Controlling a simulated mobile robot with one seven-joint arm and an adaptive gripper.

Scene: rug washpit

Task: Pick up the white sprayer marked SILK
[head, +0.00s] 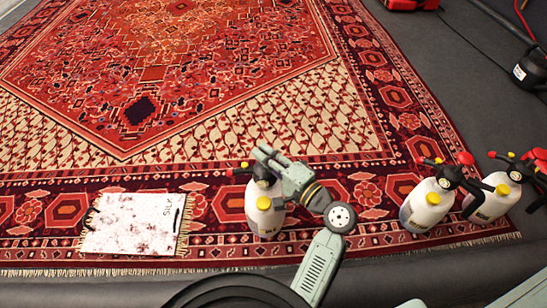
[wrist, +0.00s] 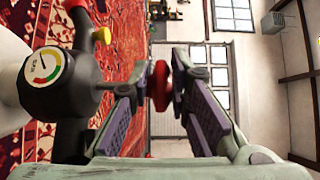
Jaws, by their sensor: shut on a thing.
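A white sprayer (head: 264,208) with a black top and yellow cap is upright at the rug's near border. No marking on it is readable. My gripper (head: 264,165) is at its top, shut on it. In the wrist view the white sprayer's body (wrist: 14,78) is at the left, with a round pressure gauge and black head. A red knob (wrist: 160,86) shows between the fingers of my gripper (wrist: 156,76). My gripper hides part of the sprayer's top in the head view. I cannot tell whether its base touches the rug.
A white sheet (head: 130,225) with dark stains and lettering like SILK lies left of it. Two similar white sprayers stand to the right, a nearer-left one (head: 425,207) and another (head: 495,198). A black container (head: 530,70) is at the far right. The patterned rug (head: 290,115) beyond is clear.

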